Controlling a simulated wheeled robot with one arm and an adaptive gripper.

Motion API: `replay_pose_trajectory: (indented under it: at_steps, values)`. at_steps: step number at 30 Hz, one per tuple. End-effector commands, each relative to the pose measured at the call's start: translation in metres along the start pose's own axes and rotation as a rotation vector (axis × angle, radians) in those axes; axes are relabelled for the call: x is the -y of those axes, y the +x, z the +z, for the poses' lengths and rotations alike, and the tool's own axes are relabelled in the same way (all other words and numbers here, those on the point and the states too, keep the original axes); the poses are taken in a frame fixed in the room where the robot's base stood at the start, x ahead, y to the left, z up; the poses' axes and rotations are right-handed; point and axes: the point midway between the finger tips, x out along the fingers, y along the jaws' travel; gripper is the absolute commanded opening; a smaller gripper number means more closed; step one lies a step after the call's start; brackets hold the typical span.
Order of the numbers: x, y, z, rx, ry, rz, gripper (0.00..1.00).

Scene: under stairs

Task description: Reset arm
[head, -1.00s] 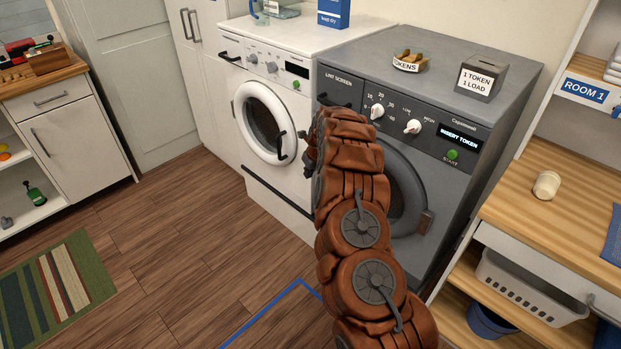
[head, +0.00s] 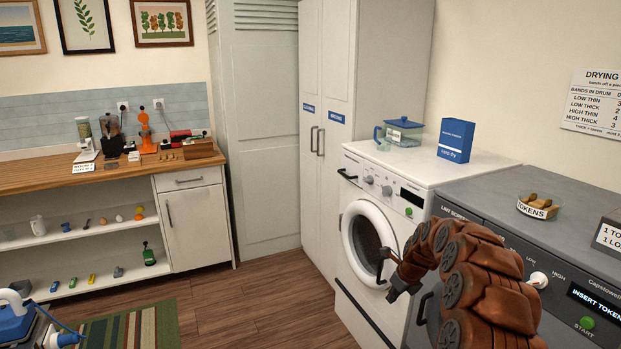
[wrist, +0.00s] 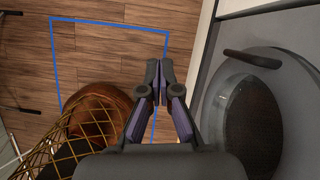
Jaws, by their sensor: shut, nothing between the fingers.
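My arm is brown and bulky and curls in from the lower right of the head view. My gripper (head: 388,283) hangs at its end, in front of the white washer (head: 352,288), and looks small and dark there. In the wrist view my gripper (wrist: 160,100) points at the wooden floor with its fingers together and nothing between them. The grey dryer (head: 480,225) stands behind my arm, which hides part of its front. The dryer's round door (wrist: 250,115) is to the right of my fingers in the wrist view.
A blue taped outline (wrist: 110,24) marks the floor. A striped rug (head: 130,328) lies at the lower left. A shelf counter (head: 100,180) with several small items stands at the left. A token bowl (head: 538,206) sits on the dryer. Open floor (head: 250,310) lies between counter and washer.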

Motion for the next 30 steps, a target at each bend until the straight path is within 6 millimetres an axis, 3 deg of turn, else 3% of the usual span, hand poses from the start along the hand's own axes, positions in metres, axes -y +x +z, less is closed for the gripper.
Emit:
replay_pose_trajectory:
  at_steps: [8,14,20,30]
  values:
    - [-0.071,-0.064,0.006,0.001,-0.399,0.081,0.00]
    - [-0.120,-0.105,-0.006,-0.007,-0.685,0.136,0.00]
    - [-0.164,-0.145,-0.027,-0.013,-0.966,0.182,0.00]
    - [-0.231,-0.203,-0.086,-0.038,-1.423,0.271,0.00]
